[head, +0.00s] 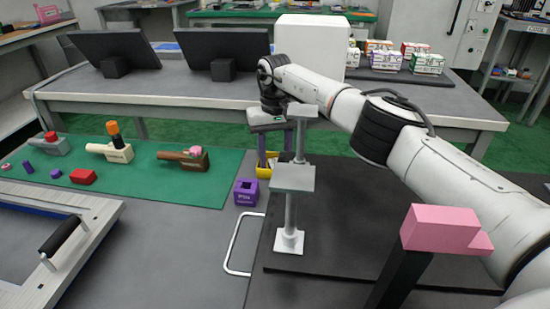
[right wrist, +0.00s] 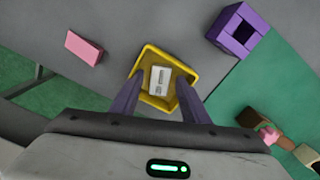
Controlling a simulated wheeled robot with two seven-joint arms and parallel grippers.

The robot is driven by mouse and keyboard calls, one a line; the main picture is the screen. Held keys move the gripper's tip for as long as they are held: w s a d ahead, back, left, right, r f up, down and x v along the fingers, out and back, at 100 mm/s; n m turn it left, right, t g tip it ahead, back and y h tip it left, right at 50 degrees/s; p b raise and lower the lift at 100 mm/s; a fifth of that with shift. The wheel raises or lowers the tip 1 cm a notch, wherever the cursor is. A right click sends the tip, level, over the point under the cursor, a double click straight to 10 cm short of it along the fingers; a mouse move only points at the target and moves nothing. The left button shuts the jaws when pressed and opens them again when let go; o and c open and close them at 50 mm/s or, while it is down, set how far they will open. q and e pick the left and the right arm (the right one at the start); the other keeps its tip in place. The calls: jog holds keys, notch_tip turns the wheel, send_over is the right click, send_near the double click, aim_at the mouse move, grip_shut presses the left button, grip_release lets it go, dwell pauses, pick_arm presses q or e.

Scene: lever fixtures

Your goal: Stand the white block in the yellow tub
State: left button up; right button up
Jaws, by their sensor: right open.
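The yellow tub (head: 263,174) stands on the grey table behind the grey lever fixture, which hides part of it in the head view. In the right wrist view the tub (right wrist: 151,59) is seen from above, with the white block (right wrist: 160,78) inside it. I cannot tell whether the block stands upright or leans. My right gripper (right wrist: 158,97) points down over the tub, its fingers apart on either side of the block with visible gaps. In the head view the right gripper (head: 268,160) is partly behind the fixture. My left gripper is out of view.
The grey lever fixture (head: 293,178) rises close in front of the right gripper. A purple block with a square hole (head: 246,191) stands left of the tub. A pink block (right wrist: 83,48) lies nearby. A green mat (head: 150,181) with several parts lies to the left.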

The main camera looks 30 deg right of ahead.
pick_arm(q)
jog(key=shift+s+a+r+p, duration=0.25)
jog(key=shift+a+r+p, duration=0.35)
jog(key=shift+p, duration=0.95)
pick_arm(e)
notch_tip(320, 180, up, 12)
